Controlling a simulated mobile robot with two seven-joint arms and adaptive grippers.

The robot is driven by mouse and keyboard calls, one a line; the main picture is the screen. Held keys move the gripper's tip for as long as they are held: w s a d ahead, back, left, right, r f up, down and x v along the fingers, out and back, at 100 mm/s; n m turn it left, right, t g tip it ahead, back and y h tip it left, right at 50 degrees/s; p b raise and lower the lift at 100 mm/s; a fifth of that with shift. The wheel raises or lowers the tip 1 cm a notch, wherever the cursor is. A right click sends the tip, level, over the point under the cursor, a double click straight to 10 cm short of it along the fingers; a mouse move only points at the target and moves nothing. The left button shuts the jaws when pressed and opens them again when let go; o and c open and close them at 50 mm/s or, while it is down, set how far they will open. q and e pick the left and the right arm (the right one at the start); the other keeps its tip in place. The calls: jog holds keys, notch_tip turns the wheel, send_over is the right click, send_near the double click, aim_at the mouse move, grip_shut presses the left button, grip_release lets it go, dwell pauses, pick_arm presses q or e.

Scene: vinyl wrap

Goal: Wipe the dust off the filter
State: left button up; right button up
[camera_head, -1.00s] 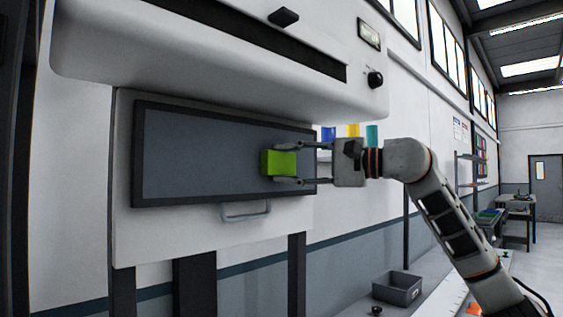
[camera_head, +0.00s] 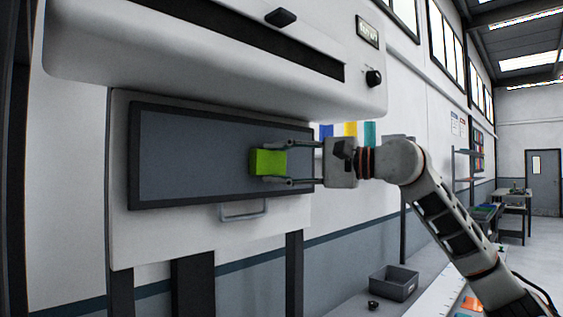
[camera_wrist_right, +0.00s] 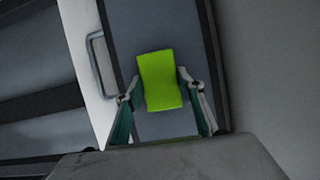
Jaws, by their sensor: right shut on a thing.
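The filter (camera_head: 190,158) is a flat grey panel in a dark frame on the front of the white machine. Its surface looks evenly grey; I cannot make out dust on it. My right gripper (camera_head: 270,164) is shut on a bright green block-shaped sponge (camera_head: 264,162) and holds it at the right part of the panel. The sponge also shows in the right wrist view (camera_wrist_right: 160,80), between the two fingers, over the grey panel (camera_wrist_right: 128,35). I cannot tell whether it touches the panel. My left gripper is not in view.
A metal handle (camera_head: 243,211) sticks out below the panel. The machine's hood (camera_head: 200,70) overhangs above, with a black knob (camera_head: 373,78) on its right. A grey bin (camera_head: 393,284) stands low at the right, with a small dark object (camera_head: 373,305) beside it.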

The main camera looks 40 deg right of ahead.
aim_at(284, 157)
jog(key=shift+s+a+p, duration=0.1)
jog(key=shift+s+a, duration=0.2)
jog(key=shift+a, duration=1.8)
jog(key=shift+s+a+p, duration=0.15)
jog(key=shift+s+a, duration=0.15)
jog(key=shift+a, duration=1.75)
jog(key=shift+s+a+p, duration=0.1)
jog(key=shift+s+a, duration=0.2)
jog(key=shift+a, duration=1.8)
jog(key=shift+r, duration=0.5)
jog(key=shift+w+d, duration=0.4)
jog(key=shift+d, duration=2.25)
jog(key=shift+w+d, duration=0.4)
jog(key=shift+d, duration=2.2)
jog(key=shift+w+d, duration=0.4)
jog(key=shift+d, duration=2.25)
jog(key=shift+s+r, duration=0.1)
jog(key=shift+s+a, duration=0.3)
jog(key=shift+a, duration=1.85)
jog(key=shift+s+a, duration=0.25)
jog(key=shift+a, duration=1.9)
jog(key=shift+s+a, duration=0.3)
jog(key=shift+a, duration=1.85)
